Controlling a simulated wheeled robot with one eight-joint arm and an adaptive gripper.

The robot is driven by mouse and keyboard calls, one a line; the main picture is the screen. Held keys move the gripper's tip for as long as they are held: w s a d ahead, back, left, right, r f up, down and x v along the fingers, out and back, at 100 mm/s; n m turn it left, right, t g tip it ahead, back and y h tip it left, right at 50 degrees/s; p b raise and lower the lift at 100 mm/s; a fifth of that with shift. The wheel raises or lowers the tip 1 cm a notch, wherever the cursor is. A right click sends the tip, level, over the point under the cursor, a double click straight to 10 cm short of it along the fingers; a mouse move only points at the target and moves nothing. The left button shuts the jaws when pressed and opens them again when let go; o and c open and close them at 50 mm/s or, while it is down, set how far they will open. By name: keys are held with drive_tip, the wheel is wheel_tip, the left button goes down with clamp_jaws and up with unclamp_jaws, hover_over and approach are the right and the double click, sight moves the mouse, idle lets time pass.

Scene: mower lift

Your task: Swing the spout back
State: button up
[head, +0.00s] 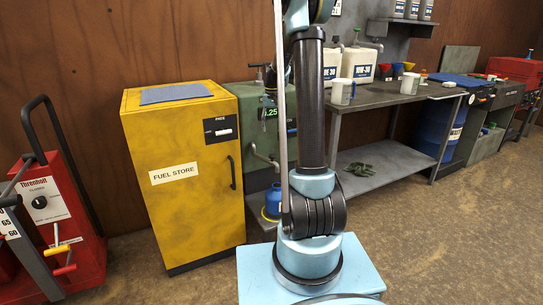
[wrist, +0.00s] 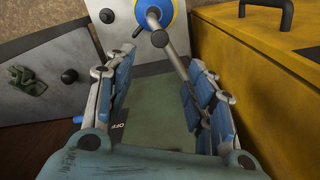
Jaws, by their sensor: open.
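The spout (wrist: 178,62) is a grey tube with a rounded end, seen in the wrist view. My arm hides part of the dispenser in the head view.
The yellow fuel store cabinet (head: 185,210) stands close left of the dispenser and at the right of the wrist view (wrist: 270,90). A workbench (head: 385,97) with jugs and cups extends right. A red machine (head: 60,215) stands far left. The floor at right is clear.

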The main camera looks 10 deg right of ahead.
sight(272, 155)
wheel_tip(272, 155, down, 15)
drive_tip(key=shift+f, duration=0.1)
idle(0.4)
drive_tip(key=shift+c, duration=0.4)
clamp_jaws()
drive_tip(key=shift+a, duration=0.1)
